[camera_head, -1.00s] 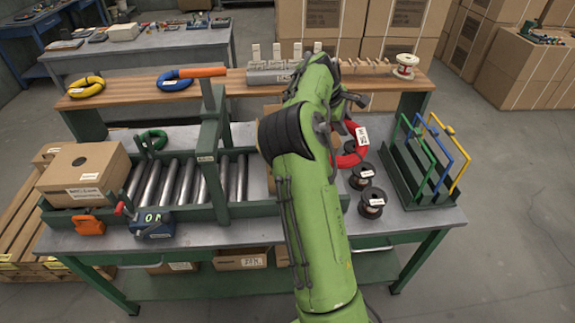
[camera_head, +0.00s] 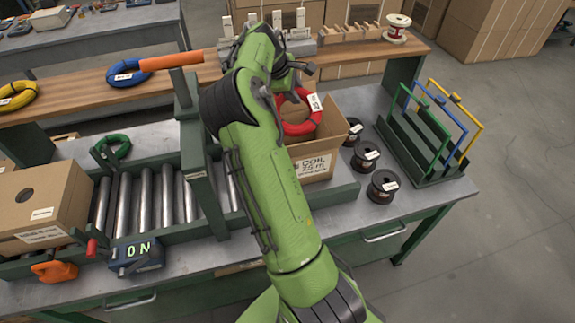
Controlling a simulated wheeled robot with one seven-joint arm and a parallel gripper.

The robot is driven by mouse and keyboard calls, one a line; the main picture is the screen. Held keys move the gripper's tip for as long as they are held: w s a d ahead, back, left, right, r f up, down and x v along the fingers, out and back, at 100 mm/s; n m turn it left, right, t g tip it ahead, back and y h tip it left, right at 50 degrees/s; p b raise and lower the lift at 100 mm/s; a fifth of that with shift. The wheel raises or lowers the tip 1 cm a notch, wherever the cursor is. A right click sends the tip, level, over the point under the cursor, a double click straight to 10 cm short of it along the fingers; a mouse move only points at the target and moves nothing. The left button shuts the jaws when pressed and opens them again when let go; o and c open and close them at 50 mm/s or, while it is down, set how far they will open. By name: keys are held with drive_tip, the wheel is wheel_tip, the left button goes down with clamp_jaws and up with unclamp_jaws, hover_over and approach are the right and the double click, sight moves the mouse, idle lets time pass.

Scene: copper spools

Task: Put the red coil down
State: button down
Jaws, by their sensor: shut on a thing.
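The red coil (camera_head: 301,128) is a thick ring with a white label, tilted on edge at the opening of an open cardboard box (camera_head: 314,170). I cannot tell whether the coil's lower edge is above the rim or inside the box.
Dark spools (camera_head: 383,186) stand right of the box, beside a green rack (camera_head: 430,150) with coloured frames. A blue coil (camera_head: 127,75) and a yellow coil (camera_head: 18,95) lie on the wooden shelf (camera_head: 75,100). A closed carton (camera_head: 40,205) sits at the conveyor's left.

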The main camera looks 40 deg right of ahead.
wheel_tip(320, 180, down, 18)
drive_tip(key=shift+w+f+b, duration=0.1)
drive_tip(key=shift+f+b, duration=0.15)
drive_tip(key=shift+b, duration=0.75)
drive_tip(key=shift+f, duration=0.1)
drive_tip(key=c, duration=1)
unclamp_jaws()
drive_tip(key=shift+f, duration=0.1)
drive_tip(key=v, duration=1.2)
drive_tip(key=shift+r+p, duration=0.2)
drive_tip(key=shift+p, duration=0.25)
